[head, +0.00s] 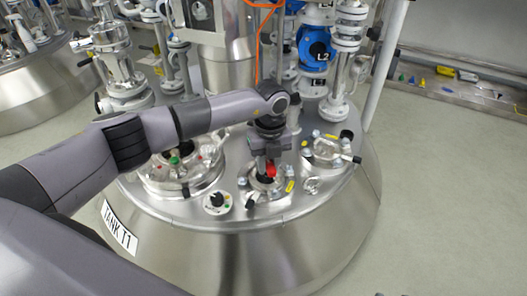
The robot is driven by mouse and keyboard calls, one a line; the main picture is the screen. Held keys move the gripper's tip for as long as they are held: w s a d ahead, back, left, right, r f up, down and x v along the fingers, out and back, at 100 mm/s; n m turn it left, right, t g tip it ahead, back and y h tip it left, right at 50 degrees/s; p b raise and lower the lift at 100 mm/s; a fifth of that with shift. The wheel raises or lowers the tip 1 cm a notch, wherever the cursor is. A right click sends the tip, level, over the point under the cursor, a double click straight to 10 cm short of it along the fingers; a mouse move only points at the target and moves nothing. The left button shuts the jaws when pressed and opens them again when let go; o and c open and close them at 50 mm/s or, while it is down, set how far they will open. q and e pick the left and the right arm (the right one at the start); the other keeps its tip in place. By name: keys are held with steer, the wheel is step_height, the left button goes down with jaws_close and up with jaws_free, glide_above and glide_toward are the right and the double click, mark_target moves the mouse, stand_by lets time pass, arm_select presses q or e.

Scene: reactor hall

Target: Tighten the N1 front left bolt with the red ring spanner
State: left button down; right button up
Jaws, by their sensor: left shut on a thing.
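My left gripper (268,157) points down over a small flanged nozzle (262,186) near the front of the tank top. It is shut on the red ring spanner (271,171), of which only a small red part shows just below the fingers. The spanner's ring and the bolt under it are too small and too hidden to tell whether they meet. No N1 label is readable. My right gripper is not in view.
A clamped cover (327,150) lies right of the nozzle, and a larger round manway (182,168) lies to its left under my arm. Blue valves (314,45) and pipes stand behind. A small dial fitting (217,200) sits at front left.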

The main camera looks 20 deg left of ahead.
mark_target(275, 169)
arm_select(q)
steer(key=shift+s+d+r+n, duration=0.25)
steer(key=shift+d+n, duration=0.1)
steer(key=shift+n, duration=0.45)
steer(key=shift+s+d+f+n, duration=0.15)
steer(key=shift+d+f+n, duration=0.15)
steer(key=shift+n, duration=0.3)
steer(key=n, duration=0.1)
steer(key=d+n, duration=0.1)
steer(key=n, duration=0.1)
steer(key=shift+s+f, duration=0.4)
steer(key=shift+d+f+n, duration=0.1)
steer(key=shift+f+n, duration=0.2)
steer(key=shift+f, duration=0.2)
steer(key=s+a+f+m+b, duration=0.1)
steer(key=s+a+f+m, duration=0.2)
steer(key=s+a+m, duration=0.5)
steer(key=a+m, duration=0.3)
steer(key=m, duration=0.2)
steer(key=shift+s+a+f+m, duration=0.2)
steer(key=shift+f+m, duration=0.1)
steer(key=shift+f, duration=0.1)
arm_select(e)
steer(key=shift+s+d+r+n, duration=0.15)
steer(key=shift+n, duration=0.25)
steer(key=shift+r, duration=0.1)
